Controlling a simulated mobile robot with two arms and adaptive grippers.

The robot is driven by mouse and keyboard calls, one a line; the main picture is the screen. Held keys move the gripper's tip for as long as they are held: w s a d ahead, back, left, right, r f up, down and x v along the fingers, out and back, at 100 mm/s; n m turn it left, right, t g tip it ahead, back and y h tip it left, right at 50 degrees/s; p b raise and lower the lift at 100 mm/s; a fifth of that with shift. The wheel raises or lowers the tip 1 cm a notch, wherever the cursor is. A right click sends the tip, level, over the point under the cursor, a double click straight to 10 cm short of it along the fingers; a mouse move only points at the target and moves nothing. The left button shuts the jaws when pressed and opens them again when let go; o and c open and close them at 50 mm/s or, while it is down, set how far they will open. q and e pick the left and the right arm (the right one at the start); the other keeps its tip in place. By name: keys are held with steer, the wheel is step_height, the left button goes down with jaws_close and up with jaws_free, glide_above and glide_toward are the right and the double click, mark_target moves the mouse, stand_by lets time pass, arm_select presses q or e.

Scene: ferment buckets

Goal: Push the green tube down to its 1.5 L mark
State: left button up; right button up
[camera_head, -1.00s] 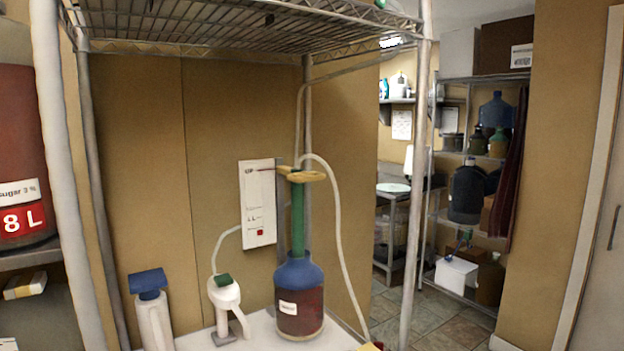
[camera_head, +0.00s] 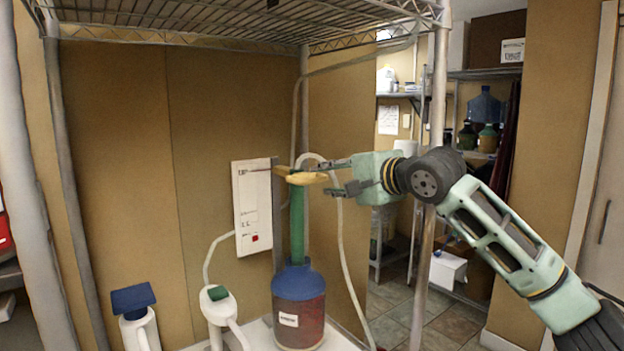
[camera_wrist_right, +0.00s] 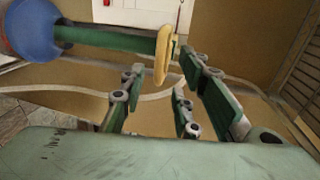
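The green tube (camera_head: 297,226) stands upright in the neck of a blue-topped bottle (camera_head: 298,308) holding dark red liquid. A yellow flange (camera_head: 307,178) sits at the tube's upper end. My right gripper (camera_head: 329,177) comes in from the right, open, with its fingertips at the right edge of the flange. In the right wrist view the tube (camera_wrist_right: 115,40) lies across the picture, and the flange (camera_wrist_right: 165,50) shows between and just beyond the open fingers. I cannot tell whether they touch it. No 1.5 L mark is readable. My left gripper is out of view.
A white panel (camera_head: 252,205) stands behind the tube. A white pump-like device (camera_head: 218,306) and a blue-topped white container (camera_head: 134,305) stand left of the bottle. A pale hose (camera_head: 347,255) hangs to its right. A rack post (camera_head: 432,150) and wire shelf (camera_head: 210,25) frame the space.

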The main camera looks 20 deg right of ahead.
mark_target(316, 182)
steer(key=p+x, duration=0.2)
steer(key=x, duration=0.4)
steer(key=shift+w+a+p, duration=0.2)
steer(key=shift+w+p, duration=0.1)
steer(key=shift+f, duration=0.1)
steer(key=shift+f, duration=0.1)
jaws_close()
